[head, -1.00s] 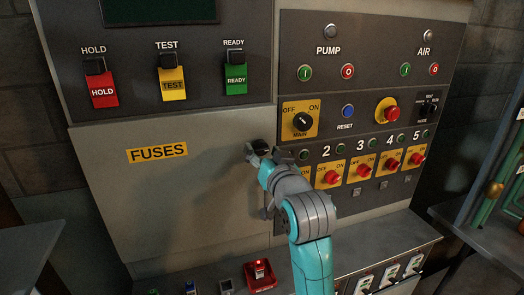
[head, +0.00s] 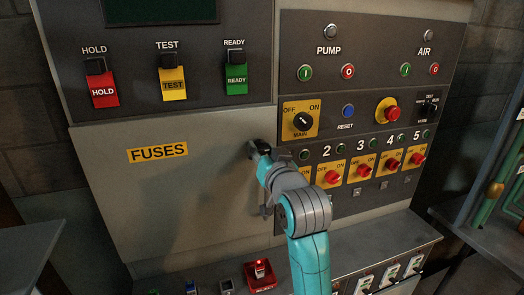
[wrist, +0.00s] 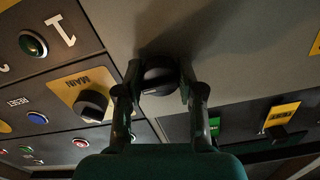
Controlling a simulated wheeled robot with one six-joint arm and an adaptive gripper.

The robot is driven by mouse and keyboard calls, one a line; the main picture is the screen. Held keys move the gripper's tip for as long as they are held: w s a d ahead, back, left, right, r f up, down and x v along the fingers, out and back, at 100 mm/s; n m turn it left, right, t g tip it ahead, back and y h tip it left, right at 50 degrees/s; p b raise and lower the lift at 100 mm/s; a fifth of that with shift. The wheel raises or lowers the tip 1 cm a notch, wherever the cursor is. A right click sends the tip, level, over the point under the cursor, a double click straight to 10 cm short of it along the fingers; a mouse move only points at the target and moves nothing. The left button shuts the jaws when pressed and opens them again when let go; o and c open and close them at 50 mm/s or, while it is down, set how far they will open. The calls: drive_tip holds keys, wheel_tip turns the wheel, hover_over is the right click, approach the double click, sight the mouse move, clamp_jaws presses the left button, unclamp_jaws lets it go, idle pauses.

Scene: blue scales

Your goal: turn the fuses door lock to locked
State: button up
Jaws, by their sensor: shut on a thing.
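The fuses door (head: 130,215) is a large grey panel with a yellow FUSES label (head: 157,152); it looks closed. Its lock is a round black knob near the door's right edge, seen in the wrist view (wrist: 160,76) between my fingertips. My gripper (wrist: 160,82) is shut on the lock knob, one finger on each side. In the head view my gripper (head: 259,150) is at the door's right edge and mostly hides the lock. I cannot read which way the lock is turned. A door handle (head: 265,211) shows partly behind my arm.
The MAIN switch (head: 302,121) is close to the right of my gripper. Several red rotary switches (head: 362,170) line the panel beyond it. HOLD, TEST and READY flip covers (head: 170,83) are above the door. A bench (head: 205,275) with small items runs below.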

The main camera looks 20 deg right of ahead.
drive_tip(key=n, duration=0.9)
drive_tip(key=shift+d+n, duration=0.1)
drive_tip(key=shift+n, duration=0.2)
drive_tip(key=n, duration=0.4)
drive_tip(key=shift+n, duration=2)
drive_tip(key=o, duration=1.1)
drive_tip(key=shift+o, duration=0.2)
